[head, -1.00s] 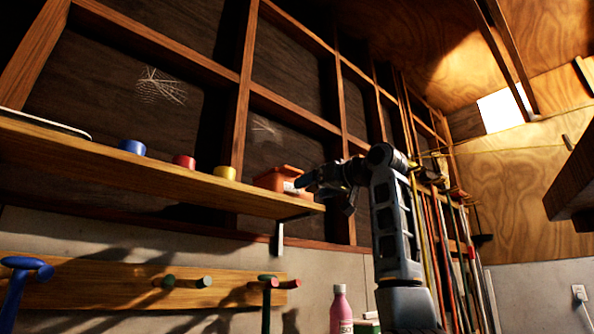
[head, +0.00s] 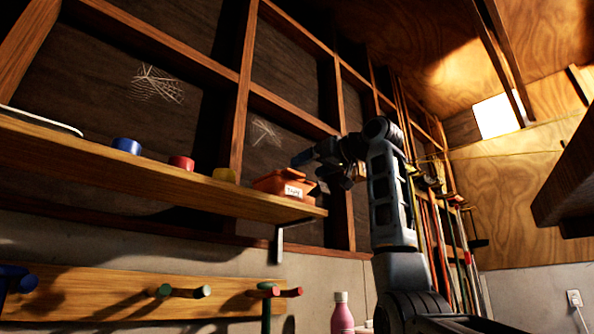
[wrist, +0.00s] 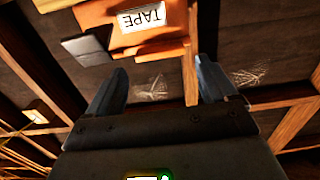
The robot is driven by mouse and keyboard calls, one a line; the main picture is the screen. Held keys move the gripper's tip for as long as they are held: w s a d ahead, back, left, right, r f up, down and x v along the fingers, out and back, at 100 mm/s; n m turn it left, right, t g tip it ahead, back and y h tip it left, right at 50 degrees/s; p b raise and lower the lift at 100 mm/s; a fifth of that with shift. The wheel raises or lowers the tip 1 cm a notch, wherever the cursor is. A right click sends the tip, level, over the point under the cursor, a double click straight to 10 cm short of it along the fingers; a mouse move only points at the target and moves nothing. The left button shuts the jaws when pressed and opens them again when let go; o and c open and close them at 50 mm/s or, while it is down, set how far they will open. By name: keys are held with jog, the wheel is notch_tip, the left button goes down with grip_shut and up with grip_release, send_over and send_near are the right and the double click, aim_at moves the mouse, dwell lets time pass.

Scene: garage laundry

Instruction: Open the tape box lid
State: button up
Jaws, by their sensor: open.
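The orange tape box (head: 268,186) stands near the right end of the wooden shelf, its white label facing out. In the wrist view the tape box (wrist: 178,40) appears upside down at the top, with the TAPE label readable. I cannot tell clearly whether its lid is shut or partly raised. My gripper (head: 303,158) is just above and to the right of the box in the head view. In the wrist view my gripper (wrist: 158,68) is open, with nothing between its two fingers.
Blue (head: 126,146), red (head: 181,162) and yellow (head: 224,174) tape rolls stand along the shelf (head: 130,178) left of the box. A dark grey flat piece (wrist: 87,46) shows beside the box in the wrist view. Wooden wall framing is behind. A pink bottle (head: 342,315) stands below.

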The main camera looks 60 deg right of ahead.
aim_at(297, 172)
jog(key=shift+p+x, duration=0.75)
jog(key=shift+x, duration=1.9)
jog(key=shift+c, duration=0.5)
